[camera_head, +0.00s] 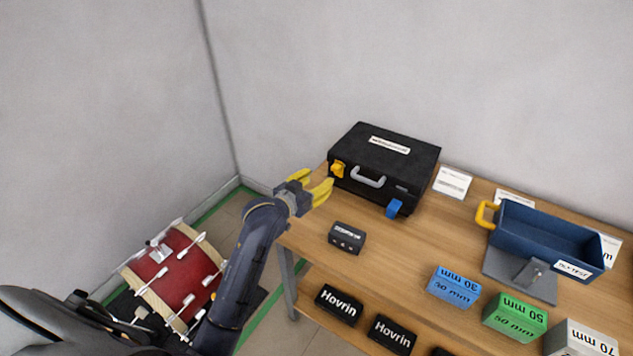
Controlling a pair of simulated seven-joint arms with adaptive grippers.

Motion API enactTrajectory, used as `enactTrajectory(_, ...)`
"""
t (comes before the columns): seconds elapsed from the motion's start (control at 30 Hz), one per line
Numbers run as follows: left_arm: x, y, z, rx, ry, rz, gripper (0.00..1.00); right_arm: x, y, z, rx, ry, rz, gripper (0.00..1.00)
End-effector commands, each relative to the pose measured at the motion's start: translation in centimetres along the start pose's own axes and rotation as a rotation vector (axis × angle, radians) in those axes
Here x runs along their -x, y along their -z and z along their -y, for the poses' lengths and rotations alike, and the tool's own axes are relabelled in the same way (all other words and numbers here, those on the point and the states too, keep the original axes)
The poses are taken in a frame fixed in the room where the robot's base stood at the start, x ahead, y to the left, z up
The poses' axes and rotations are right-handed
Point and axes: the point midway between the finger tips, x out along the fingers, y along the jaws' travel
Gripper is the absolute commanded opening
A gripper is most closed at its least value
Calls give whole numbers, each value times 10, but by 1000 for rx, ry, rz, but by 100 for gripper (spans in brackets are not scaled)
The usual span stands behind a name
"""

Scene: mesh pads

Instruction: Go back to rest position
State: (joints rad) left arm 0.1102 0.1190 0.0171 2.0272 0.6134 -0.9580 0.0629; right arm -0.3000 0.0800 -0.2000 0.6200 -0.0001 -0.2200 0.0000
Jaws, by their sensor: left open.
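My left gripper (318,188) has yellow fingers and is open, with nothing between them. It is above the left end of the wooden table (395,250), just left of and in front of a closed black case (385,160). The case has a grey handle, one yellow latch and one blue latch; the yellow latch is close to the fingertips. I cannot tell whether they touch. My left arm comes up from the lower left. My right gripper does not show.
A small black box (347,238) lies on the table. Blue (454,287), green (515,317) and grey (580,340) blocks line the front. A blue bin (545,235) with a yellow handle stands right. Black boxes (339,304) sit lower. A red drum (180,272) stands on the floor left.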

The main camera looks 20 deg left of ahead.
Motion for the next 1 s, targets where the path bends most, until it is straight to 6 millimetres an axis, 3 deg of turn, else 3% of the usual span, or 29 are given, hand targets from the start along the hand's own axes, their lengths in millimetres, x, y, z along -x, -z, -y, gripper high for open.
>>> enactTrajectory(0.43,1,0,0,-1,0,1,47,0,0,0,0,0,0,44)
enactTrajectory(0.53,6,-9,-1,-18,6,21,47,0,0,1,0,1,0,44)
enactTrajectory(0.67,27,-46,-6,-90,30,104,47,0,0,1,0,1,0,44)
enactTrajectory(0.77,60,-89,-11,-185,62,212,47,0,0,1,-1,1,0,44)
enactTrajectory(0.9,120,-147,-13,-338,115,387,47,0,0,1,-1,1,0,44)
enactTrajectory(1.0,164,-178,-12,-437,150,500,47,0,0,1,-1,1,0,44)
